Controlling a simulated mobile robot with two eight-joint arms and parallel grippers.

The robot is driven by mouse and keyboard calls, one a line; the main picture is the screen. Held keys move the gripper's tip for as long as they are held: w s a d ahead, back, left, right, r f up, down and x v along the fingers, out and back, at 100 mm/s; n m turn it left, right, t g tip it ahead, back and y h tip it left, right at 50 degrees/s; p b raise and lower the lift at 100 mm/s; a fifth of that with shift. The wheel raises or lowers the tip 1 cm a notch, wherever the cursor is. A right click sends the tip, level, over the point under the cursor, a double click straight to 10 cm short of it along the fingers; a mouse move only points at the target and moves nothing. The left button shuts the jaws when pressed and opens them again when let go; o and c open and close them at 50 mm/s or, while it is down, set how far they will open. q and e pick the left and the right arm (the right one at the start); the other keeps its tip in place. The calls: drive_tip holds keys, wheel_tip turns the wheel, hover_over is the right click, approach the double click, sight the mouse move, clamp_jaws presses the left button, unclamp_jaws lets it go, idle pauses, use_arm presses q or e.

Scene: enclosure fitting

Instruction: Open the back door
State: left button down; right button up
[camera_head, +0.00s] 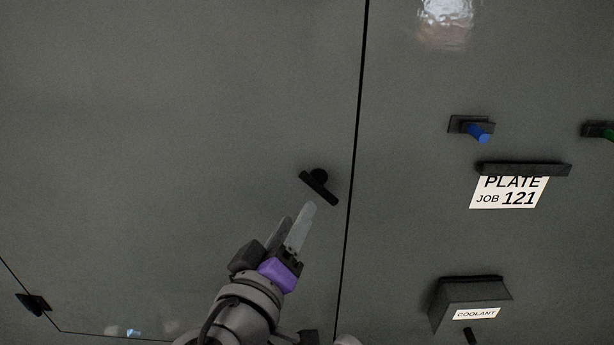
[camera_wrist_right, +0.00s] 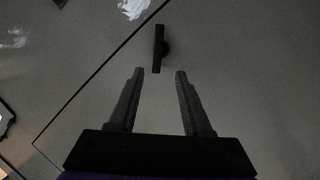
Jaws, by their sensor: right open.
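The back door (camera_head: 180,130) is a large grey panel filling the left of the head view. Its dark seam runs down its right side, and it looks shut. A black T-shaped handle (camera_head: 319,187) sits on the door near the seam, its bar tilted. My right gripper (camera_head: 297,215) is just below the handle, fingers pointing up at it. In the right wrist view the gripper (camera_wrist_right: 158,75) is open and empty. The handle (camera_wrist_right: 158,48) lies just beyond the fingertips there, between their lines and apart from them. My left gripper is not in view.
A dark hinge-like piece (camera_head: 34,303) is at the door's lower left.

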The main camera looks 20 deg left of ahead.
sight(309, 184)
drive_tip(key=w, duration=0.7)
drive_tip(key=w+r, duration=0.1)
drive_tip(key=w, duration=0.2)
drive_tip(key=shift+w+a+p, duration=0.15)
drive_tip(key=shift+w+p, duration=0.1)
drive_tip(key=shift+p, duration=0.1)
clamp_jaws()
idle(1.0)
